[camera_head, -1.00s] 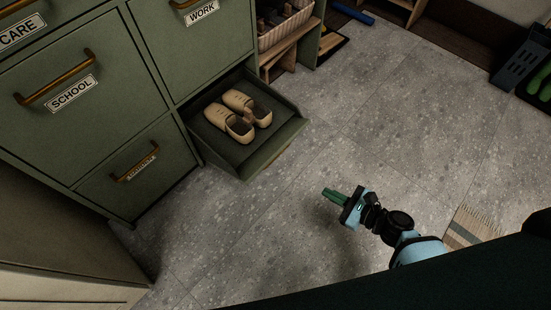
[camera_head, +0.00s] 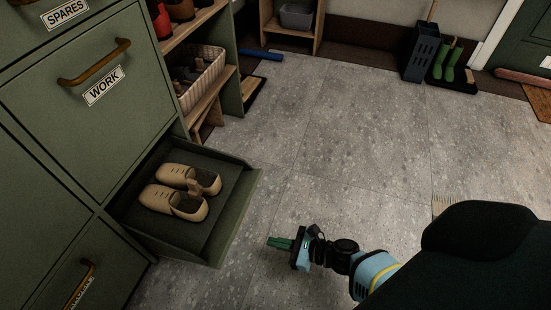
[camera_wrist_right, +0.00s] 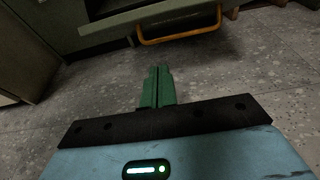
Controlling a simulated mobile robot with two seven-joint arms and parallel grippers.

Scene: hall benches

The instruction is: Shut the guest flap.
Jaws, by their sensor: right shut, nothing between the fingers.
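An open flap (camera_head: 240,216) juts out low from the green cabinet, its front edge toward my right gripper. I take it as the guest flap, but I cannot read a label on it. A pair of tan shoes (camera_head: 172,203) rests inside it. The right wrist view shows an orange-brown bar handle (camera_wrist_right: 180,38) on the flap front (camera_wrist_right: 120,22). My right gripper (camera_head: 270,242) is shut and empty, low over the floor, in front of the flap and apart from it. Its green fingers (camera_wrist_right: 158,72) point toward the flap and handle. My left gripper is out of view.
The closed WORK drawer (camera_head: 95,105) is above the flap. A shelf with a striped basket (camera_head: 205,80) stands beyond it. Green boots (camera_head: 447,65) and a dark slotted bin (camera_head: 422,52) stand far off. The grey floor (camera_head: 350,150) is mostly clear.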

